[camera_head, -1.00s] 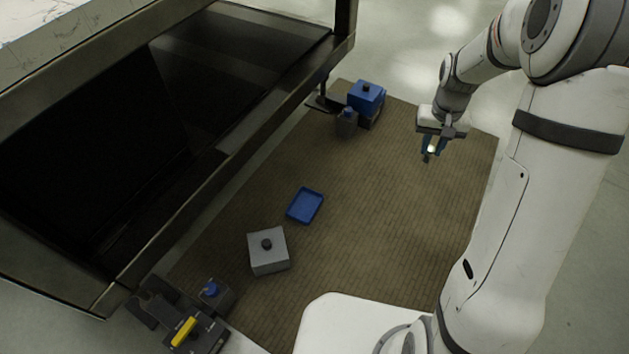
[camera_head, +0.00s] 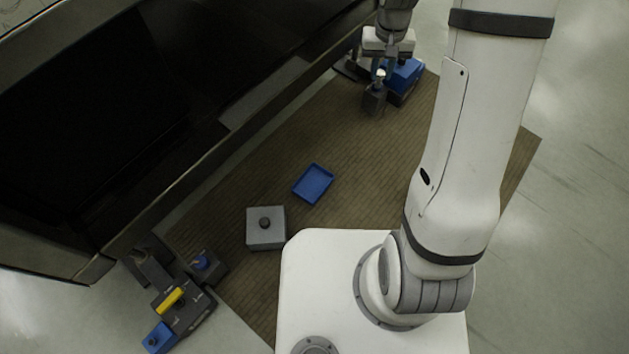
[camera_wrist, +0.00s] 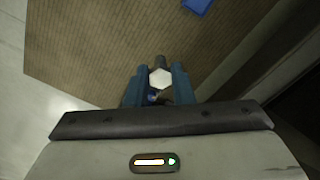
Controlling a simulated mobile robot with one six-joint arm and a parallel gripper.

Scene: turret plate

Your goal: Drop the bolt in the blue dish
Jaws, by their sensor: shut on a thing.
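The blue dish (camera_head: 313,184) is a shallow rectangular tray lying on the brown mat, empty. Its edge also shows at the top of the wrist view (camera_wrist: 197,5). My gripper (camera_head: 380,74) is up and right of the dish in the head view, well apart from it. In the wrist view my gripper (camera_wrist: 157,82) has its blue fingers shut on the bolt, whose pale hexagonal head (camera_wrist: 160,78) shows between them. The bolt's shank is mostly hidden.
A grey box with a dark knob (camera_head: 266,229) stands near the dish. A dark fixture with a yellow handle (camera_head: 172,298) is at lower left. The mat (camera_head: 350,145) around the dish is mostly clear.

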